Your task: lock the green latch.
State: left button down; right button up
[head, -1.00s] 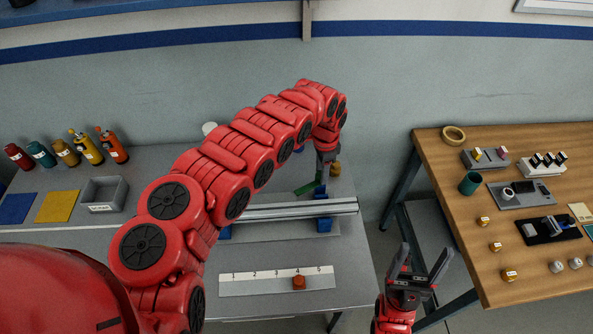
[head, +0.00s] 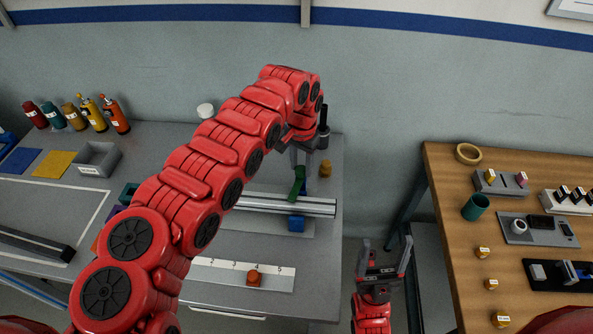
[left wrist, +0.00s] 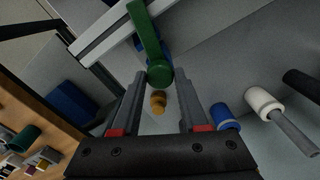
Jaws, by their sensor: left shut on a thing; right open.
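The green latch (head: 298,184) is a lever on the blue clamp block (head: 297,222) at the right end of a silver rail (head: 318,207). In the head view the lever stands nearly upright. My left gripper (head: 299,166) is shut on its upper end. In the left wrist view, the rounded end of the green latch (left wrist: 152,42) sits between the fingertips of my left gripper (left wrist: 159,75). Part of the rail is hidden behind my left arm. My right gripper (head: 383,243) is open and empty in the gap between the tables.
A yellow-brown knob (head: 325,169) stands right of the latch. A numbered strip (head: 215,272) with an orange block (head: 254,278) lies in front of the rail. Bottles (head: 90,113) and a grey bin (head: 97,159) are at the left. A wooden table (head: 440,180) with small parts stands right.

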pick_arm(q)
jog(key=shift+n+b, duration=0.45)
jog(key=shift+n, duration=0.75)
jog(key=shift+c, duration=2.2)
grip_release()
jog(key=shift+r, duration=0.1)
